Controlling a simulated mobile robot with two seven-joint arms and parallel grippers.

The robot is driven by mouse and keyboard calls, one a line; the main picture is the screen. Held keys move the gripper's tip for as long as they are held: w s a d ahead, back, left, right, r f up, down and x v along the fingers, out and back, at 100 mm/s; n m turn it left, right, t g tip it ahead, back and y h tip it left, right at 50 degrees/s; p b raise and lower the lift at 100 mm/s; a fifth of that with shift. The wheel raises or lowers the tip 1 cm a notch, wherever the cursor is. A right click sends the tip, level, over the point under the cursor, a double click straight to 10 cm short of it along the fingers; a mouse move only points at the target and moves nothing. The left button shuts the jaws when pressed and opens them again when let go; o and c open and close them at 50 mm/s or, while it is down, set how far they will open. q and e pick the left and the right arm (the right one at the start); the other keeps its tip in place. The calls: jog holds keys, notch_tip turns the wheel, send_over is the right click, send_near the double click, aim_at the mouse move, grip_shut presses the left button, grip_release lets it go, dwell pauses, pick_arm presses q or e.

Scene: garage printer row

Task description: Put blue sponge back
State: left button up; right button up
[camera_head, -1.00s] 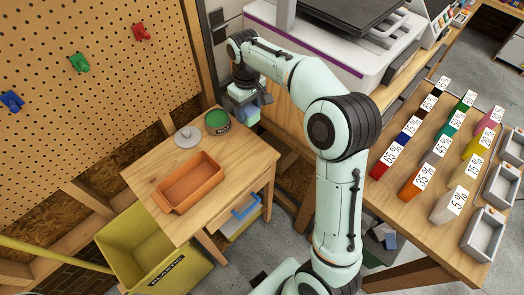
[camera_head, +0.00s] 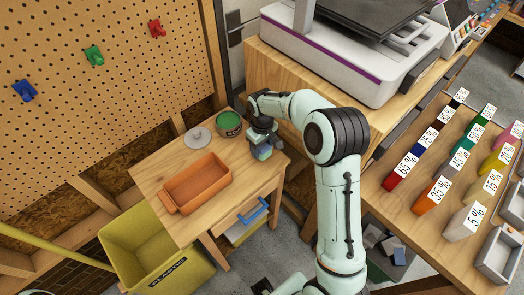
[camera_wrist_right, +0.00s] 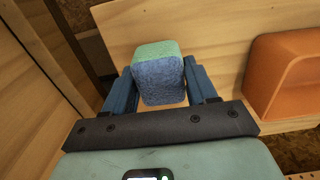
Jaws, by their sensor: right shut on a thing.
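The blue sponge (camera_wrist_right: 158,80), a block with a pale green layer on one face, is between the fingers of my right gripper (camera_wrist_right: 160,88) in the right wrist view. The gripper is shut on it. In the head view my right gripper (camera_head: 262,141) points down, with the sponge (camera_head: 262,153) small and partly hidden below it, at the right side of the small wooden table (camera_head: 240,190). I cannot tell whether the sponge touches the tabletop. My left gripper is out of view.
An orange tray (camera_head: 197,184), a grey lid (camera_head: 197,137) and a green-topped can (camera_head: 229,124) stand on the small table. A yellow bin (camera_head: 150,250) stands in front. The printer bench and a table of labelled coloured blocks lie to the right.

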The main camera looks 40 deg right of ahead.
aim_at(262, 152)
jog(key=shift+f, duration=1.35)
jog(key=shift+f, duration=0.15)
jog(key=o, duration=1)
jog(key=shift+r, duration=0.25)
notch_tip(262, 152, up, 12)
jog(key=shift+f+p, duration=0.1)
jog(key=shift+p, duration=0.3)
